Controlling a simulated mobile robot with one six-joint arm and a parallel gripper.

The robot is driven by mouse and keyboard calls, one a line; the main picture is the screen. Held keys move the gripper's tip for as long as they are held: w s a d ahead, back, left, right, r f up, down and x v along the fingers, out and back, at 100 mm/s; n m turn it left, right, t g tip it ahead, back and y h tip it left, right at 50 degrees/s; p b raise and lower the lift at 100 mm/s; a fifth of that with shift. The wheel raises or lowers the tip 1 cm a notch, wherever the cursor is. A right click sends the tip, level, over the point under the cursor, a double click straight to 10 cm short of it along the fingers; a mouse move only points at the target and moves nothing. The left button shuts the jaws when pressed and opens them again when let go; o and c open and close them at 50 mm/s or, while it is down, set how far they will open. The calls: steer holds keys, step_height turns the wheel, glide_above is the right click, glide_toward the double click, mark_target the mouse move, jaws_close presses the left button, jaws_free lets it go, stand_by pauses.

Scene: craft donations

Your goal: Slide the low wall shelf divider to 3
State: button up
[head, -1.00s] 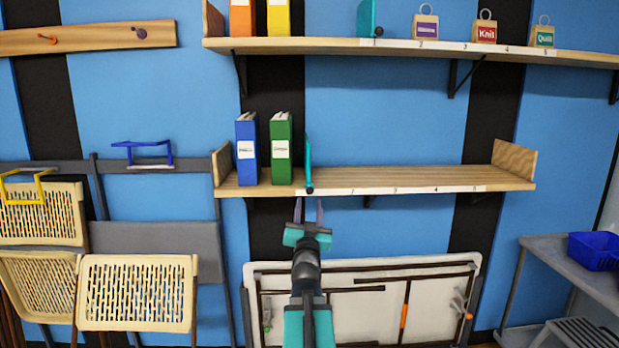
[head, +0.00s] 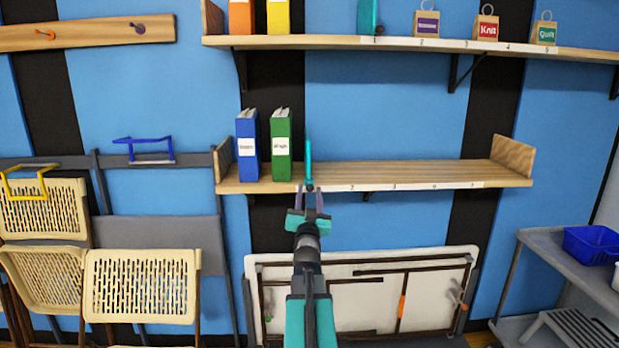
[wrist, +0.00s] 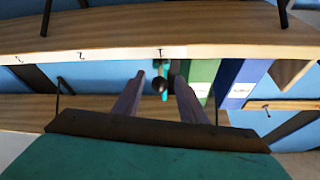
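The low wall shelf (head: 420,175) is a wooden board with a white number strip along its front edge. Its teal divider (head: 309,158) stands upright just right of the green binder, at the strip's left end. In the wrist view the divider's dark round knob (wrist: 160,85) lines up with the mark that looks like 1. Mark 3 (head: 394,187) is farther right. My gripper (head: 309,196) is open at the shelf's front edge below the divider. In the wrist view its fingertips (wrist: 161,88) are on either side of the knob, with gaps visible.
Blue (head: 247,147) and green (head: 281,147) binders stand left of the divider. The shelf to its right is bare up to the wooden end panel (head: 514,160). An upper shelf (head: 450,46) holds another teal divider (head: 367,17) and small tagged bags.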

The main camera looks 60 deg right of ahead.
mark_target(310, 181)
steer(key=shift+p+x, duration=0.85)
steer(key=shift+x, duration=3)
jaws_close()
